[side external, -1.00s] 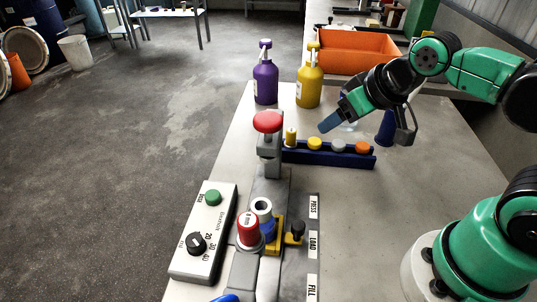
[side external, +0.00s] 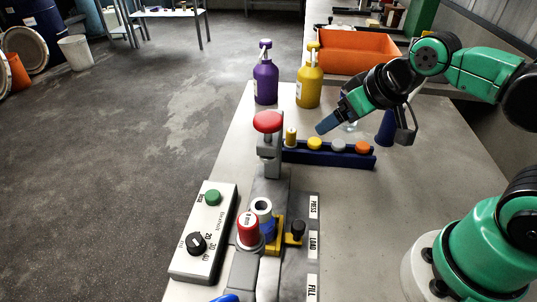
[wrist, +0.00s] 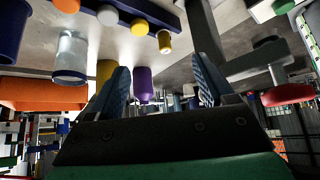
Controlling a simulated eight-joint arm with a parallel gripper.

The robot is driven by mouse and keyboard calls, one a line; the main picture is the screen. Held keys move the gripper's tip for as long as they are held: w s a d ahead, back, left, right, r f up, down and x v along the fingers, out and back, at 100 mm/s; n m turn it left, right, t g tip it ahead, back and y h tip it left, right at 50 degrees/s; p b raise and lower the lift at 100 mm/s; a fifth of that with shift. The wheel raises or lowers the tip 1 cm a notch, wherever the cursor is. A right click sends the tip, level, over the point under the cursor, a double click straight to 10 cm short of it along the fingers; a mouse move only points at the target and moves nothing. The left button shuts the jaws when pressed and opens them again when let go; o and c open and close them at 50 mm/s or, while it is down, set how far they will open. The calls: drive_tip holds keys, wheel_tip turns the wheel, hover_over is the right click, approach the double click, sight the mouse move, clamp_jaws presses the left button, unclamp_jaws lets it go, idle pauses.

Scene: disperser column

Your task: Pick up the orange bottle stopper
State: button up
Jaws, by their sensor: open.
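The orange stopper (side external: 362,147) sits at the right end of a dark blue rack (side external: 327,159). In the wrist view the orange stopper (wrist: 67,5) is at the top left, partly cut by the frame edge. My gripper (side external: 322,128) is above and behind the rack, nearer the yellow stopper (side external: 315,143) than the orange one. In the wrist view my gripper (wrist: 164,75) shows two blue fingers spread apart with nothing between them.
A grey stopper (side external: 338,145) and a taller yellow-topped piece (side external: 291,136) share the rack. A red-topped press (side external: 268,122) stands left of it.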

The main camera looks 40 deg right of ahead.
drive_tip(key=n+g, duration=0.6)
drive_tip(key=n, duration=0.5)
hover_over(363, 145)
drive_tip(key=f, duration=0.2)
drive_tip(key=a+f, duration=0.1)
drive_tip(key=f, duration=0.1)
drive_tip(key=shift+w, duration=0.15)
drive_tip(key=shift+d+f+n+g, duration=0.45)
drive_tip(key=shift+d+n+g, duration=0.05)
drive_tip(key=shift+f, duration=2.75)
clamp_jaws()
